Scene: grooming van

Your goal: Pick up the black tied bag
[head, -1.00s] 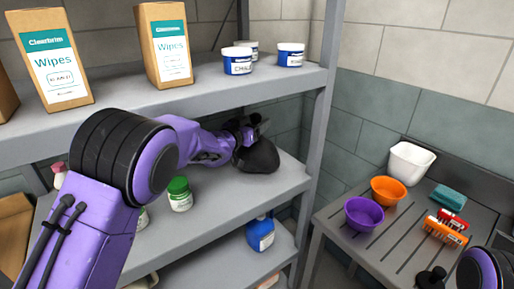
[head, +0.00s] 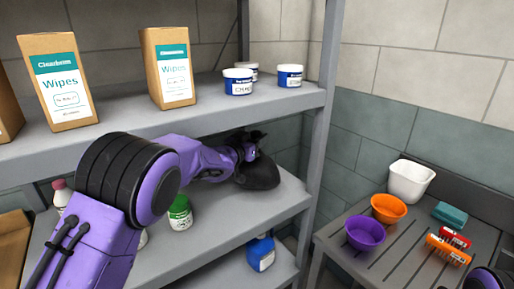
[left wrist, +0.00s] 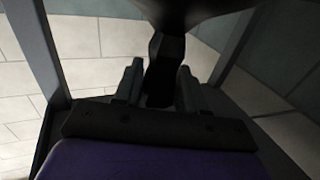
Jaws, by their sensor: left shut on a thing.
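The black tied bag (head: 260,175) sits on the middle shelf near its right end, below the upper shelf. My left gripper (head: 248,142) is at the top of the bag, reaching in from the left, and is shut on its tied neck. In the left wrist view the dark neck (left wrist: 163,68) stands between the two fingers of my left gripper (left wrist: 160,85), and the bag's dark body (left wrist: 200,10) fills the top. I cannot tell whether the bag's base still touches the shelf. My right gripper is not clearly visible; only a bit of my right arm shows at the lower right corner.
The upper shelf (head: 215,112) with wipes boxes (head: 167,68) and blue-white tubs (head: 238,82) is just above my left arm. A green-capped jar (head: 180,213) stands left of the bag. A blue jug (head: 260,253) is below. A slatted table (head: 348,262) with bowls is at right.

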